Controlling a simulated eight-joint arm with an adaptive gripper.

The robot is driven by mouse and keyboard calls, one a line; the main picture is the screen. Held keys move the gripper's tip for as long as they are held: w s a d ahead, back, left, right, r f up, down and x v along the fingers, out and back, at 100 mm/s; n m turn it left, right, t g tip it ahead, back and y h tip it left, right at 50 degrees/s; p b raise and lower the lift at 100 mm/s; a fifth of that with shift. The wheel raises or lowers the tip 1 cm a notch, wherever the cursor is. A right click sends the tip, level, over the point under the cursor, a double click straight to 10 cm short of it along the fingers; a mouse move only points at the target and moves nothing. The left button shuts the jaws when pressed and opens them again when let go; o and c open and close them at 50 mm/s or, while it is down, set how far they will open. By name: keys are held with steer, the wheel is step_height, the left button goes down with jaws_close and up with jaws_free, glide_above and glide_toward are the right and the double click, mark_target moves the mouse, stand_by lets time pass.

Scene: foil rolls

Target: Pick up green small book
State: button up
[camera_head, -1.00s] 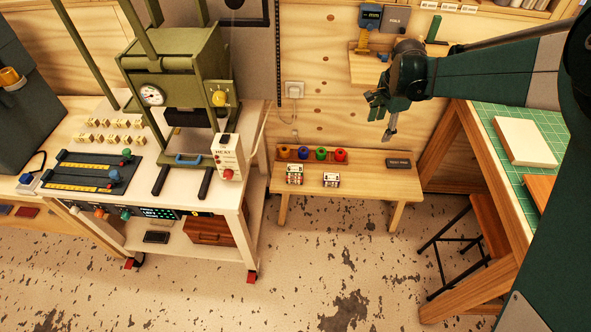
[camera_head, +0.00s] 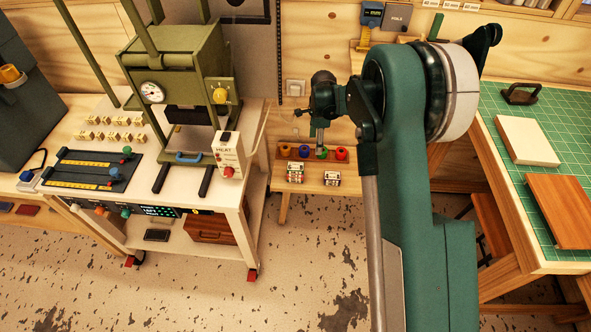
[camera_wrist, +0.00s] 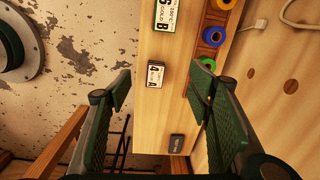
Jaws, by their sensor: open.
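No object in view is clearly a green small book. A thin green upright item (camera_head: 436,27) stands on the wall shelf beside the dark box marked FOILS; I cannot tell whether it is the book. My gripper (camera_head: 318,116) hangs lower and to its left in the head view, in front of the wall near the low bench. In the wrist view, my gripper (camera_wrist: 163,80) is open, its two green fingers wide apart with nothing held. A small labelled block (camera_wrist: 155,73) shows between the fingertips, on the bench below.
The low bench (camera_head: 307,183) holds several coloured rolls and labelled blocks. An olive press (camera_head: 178,65) on a white cart stands left. A worktable with a green mat (camera_head: 494,100) is at right, bearing a white board (camera_head: 527,140) and a brown board (camera_head: 560,208).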

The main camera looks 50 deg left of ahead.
steer(key=m, duration=0.1)
glide_above(295, 167)
step_height(295, 167, down, 10)
steer(key=shift+w+a+r+b, duration=0.1)
steer(key=shift+a+b, duration=0.05)
steer(key=shift+b, duration=0.25)
steer(key=shift+f, duration=1.35)
steer(key=shift+f+b, duration=1)
steer(key=shift+f, duration=1.6)
steer(key=c, duration=1)
